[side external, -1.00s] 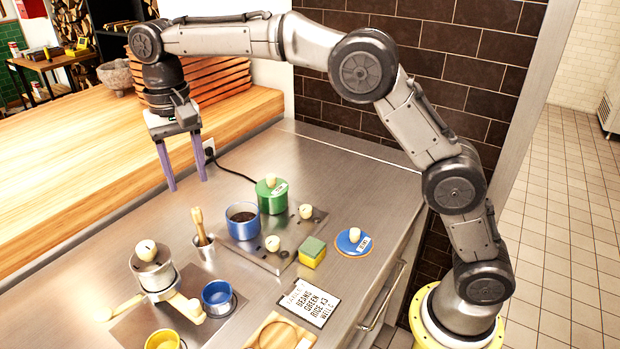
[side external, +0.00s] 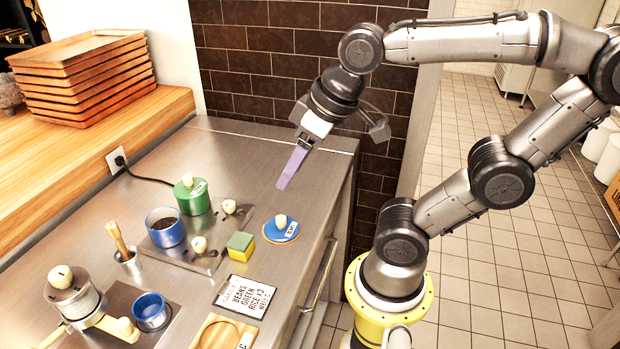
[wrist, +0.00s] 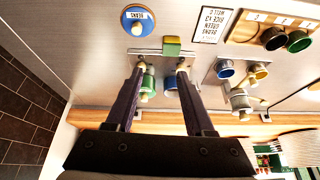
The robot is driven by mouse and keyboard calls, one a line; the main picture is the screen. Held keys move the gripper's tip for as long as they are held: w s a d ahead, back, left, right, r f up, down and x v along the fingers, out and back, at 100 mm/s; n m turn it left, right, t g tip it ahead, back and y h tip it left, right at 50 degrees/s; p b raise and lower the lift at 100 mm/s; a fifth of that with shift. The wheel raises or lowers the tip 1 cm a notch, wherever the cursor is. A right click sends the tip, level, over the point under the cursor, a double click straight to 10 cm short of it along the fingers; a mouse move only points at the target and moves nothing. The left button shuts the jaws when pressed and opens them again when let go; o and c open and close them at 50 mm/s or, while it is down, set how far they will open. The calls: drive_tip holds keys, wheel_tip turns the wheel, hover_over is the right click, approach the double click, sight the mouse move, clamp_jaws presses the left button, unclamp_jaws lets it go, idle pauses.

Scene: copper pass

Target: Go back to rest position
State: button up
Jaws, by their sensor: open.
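My gripper (side external: 296,165) hangs empty in the air above the back right of the steel counter in the side view, its purple fingers pointing down. In the wrist view its two fingers (wrist: 158,72) stand apart with nothing between them held. Below and left of it in the side view are a green lidded pot (side external: 193,197) and an open blue pot (side external: 164,229) with dark contents on a steel plate. A blue lid (side external: 282,232) with a pale knob lies on the counter below the gripper.
A yellow-green sponge (side external: 240,244), a letter sign (side external: 245,296), a wooden board (side external: 200,341), a blue cup (side external: 151,311) and a grinder-like device (side external: 75,297) stand on the counter. Stacked wooden trays (side external: 85,75) are at back left. The counter's back right corner is clear.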

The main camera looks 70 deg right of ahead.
drive_tip(key=s+f, duration=0.2)
drive_tip(key=shift+s+d+f, duration=0.25)
drive_tip(key=shift+s, duration=0.05)
